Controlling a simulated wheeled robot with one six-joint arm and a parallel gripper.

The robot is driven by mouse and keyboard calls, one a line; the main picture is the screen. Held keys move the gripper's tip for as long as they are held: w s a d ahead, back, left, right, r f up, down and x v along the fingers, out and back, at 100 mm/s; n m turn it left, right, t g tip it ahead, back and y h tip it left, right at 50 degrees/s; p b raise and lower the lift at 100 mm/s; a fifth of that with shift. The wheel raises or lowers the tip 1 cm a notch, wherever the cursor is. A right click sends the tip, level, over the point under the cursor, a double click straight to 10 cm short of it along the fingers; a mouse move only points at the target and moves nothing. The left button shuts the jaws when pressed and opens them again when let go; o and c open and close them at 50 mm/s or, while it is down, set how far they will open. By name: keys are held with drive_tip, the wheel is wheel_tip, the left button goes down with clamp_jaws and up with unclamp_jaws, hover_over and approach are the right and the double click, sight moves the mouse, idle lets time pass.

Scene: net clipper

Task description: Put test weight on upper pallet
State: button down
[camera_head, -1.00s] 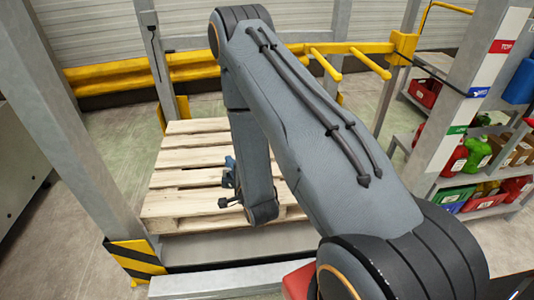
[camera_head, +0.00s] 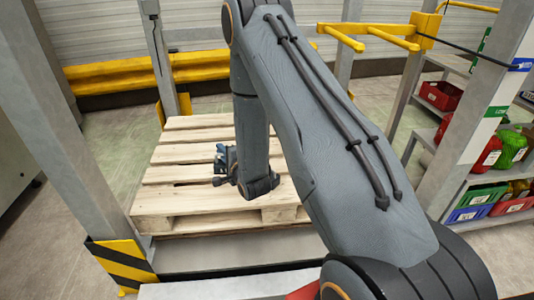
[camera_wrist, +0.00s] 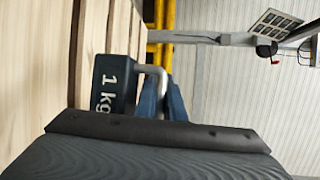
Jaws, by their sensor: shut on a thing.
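The test weight (camera_wrist: 112,85) is a dark block marked "1 kg" with a grey bent handle (camera_wrist: 156,70). My gripper (camera_wrist: 162,92) has blue fingers and is shut on this handle in the wrist view. The pale wooden pallet (camera_wrist: 42,70) fills the left of that sideways view, next to the weight. I cannot tell whether the weight touches the planks. In the head view my gripper (camera_head: 224,158) is over the middle of the wooden pallet (camera_head: 175,202). The weight cannot be made out there.
Grey posts, one with a yellow-black striped foot (camera_head: 120,260), frame the pallet. A yellow rail (camera_head: 110,76) runs behind it. Yellow bars (camera_head: 375,40) stick out at the upper right. A shelf at the right holds red (camera_head: 440,96), green and blue bins.

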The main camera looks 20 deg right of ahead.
drive_tip(key=w+f+n+y+b, duration=0.1)
drive_tip(key=w+f+b, duration=0.5)
drive_tip(key=w+b, duration=0.45)
drive_tip(key=shift+s+f+b, duration=0.2)
drive_tip(key=shift+f+b, duration=0.5)
drive_tip(key=shift+f, duration=1.65)
drive_tip(key=shift+s+f+b, duration=0.2)
drive_tip(key=shift+f+b, duration=0.45)
drive_tip(key=shift+f, duration=1.7)
drive_tip(key=shift+f, duration=0.15)
drive_tip(key=c, duration=1.8)
unclamp_jaws()
drive_tip(key=shift+s+f, duration=0.1)
drive_tip(key=shift+c, duration=0.2)
